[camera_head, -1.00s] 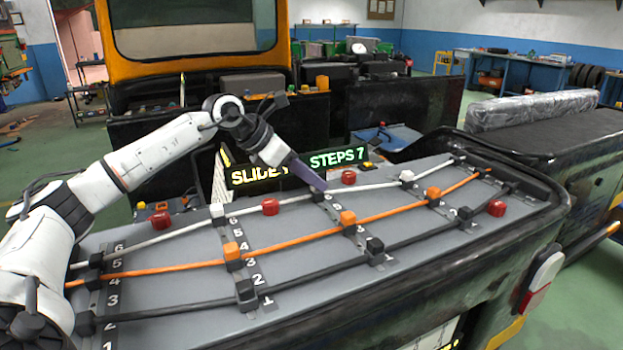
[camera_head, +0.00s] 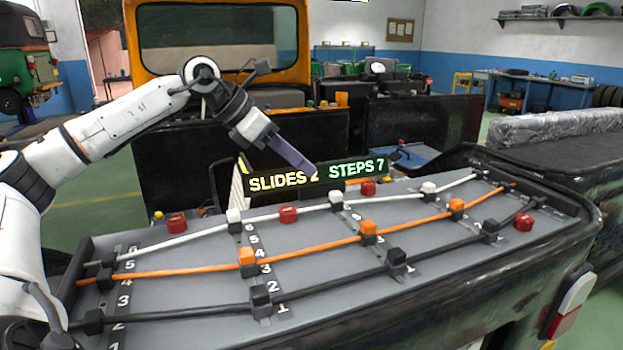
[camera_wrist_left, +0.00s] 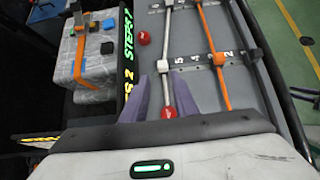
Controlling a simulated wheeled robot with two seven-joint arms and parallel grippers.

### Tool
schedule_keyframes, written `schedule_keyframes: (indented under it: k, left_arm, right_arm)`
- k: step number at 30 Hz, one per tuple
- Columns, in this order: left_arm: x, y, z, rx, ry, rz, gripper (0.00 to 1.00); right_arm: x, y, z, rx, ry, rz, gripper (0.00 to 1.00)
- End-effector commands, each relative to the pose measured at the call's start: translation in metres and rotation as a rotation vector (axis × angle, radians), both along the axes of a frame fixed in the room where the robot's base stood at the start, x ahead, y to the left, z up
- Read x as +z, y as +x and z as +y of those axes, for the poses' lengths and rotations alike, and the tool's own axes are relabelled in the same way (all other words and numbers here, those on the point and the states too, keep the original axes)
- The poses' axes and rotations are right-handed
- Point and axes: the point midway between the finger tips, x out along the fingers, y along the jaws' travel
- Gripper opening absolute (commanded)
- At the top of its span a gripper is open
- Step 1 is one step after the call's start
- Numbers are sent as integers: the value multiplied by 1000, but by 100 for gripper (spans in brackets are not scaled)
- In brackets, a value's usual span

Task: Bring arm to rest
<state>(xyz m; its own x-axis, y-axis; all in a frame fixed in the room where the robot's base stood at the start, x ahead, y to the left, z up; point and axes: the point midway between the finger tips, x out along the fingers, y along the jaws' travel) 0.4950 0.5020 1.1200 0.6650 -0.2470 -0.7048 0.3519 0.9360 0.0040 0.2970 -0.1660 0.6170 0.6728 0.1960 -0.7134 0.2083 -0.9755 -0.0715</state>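My left gripper (camera_head: 314,172) has purple fingers and hangs in the air above the far edge of the grey board (camera_head: 190,290). Its two fingers stand apart in the left wrist view (camera_wrist_left: 162,82), with nothing held between them. The board carries a white cable (camera_head: 180,242), an orange cable (camera_head: 190,270) and a black cable (camera_head: 190,312). A white block (camera_head: 336,198) sits on the white cable, below and right of the fingertips and apart from them. A lit sign (camera_head: 315,176) reads "SLIDES 2 STEPS 7", partly covered by the fingers. My right gripper is out of view.
Several red knobs stand on the board, one (camera_head: 288,214) near the middle and one (camera_head: 523,223) at the right. Orange blocks (camera_head: 368,228) and black blocks (camera_head: 261,295) sit along their cables. Dark panels of the vehicle (camera_head: 290,138) stand behind my left arm.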

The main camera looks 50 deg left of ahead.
Motion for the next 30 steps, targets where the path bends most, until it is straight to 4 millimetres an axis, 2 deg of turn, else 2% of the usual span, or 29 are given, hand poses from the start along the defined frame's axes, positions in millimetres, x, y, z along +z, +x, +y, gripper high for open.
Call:
schedule_keyframes:
  k: [7,22,26,29,30]
  left_arm:
    - [5,-4,1,0,-2,0,27]
    - [8,0,1,0,-14,-21,27]
    - [40,20,3,-8,-103,-169,27]
    - [91,43,11,-9,-225,-381,27]
    - [116,52,17,-5,-281,-481,27]
  right_arm:
    - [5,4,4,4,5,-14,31]
    - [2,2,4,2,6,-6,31]
    - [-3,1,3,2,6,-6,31]
    - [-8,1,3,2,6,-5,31]
    - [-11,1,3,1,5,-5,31]
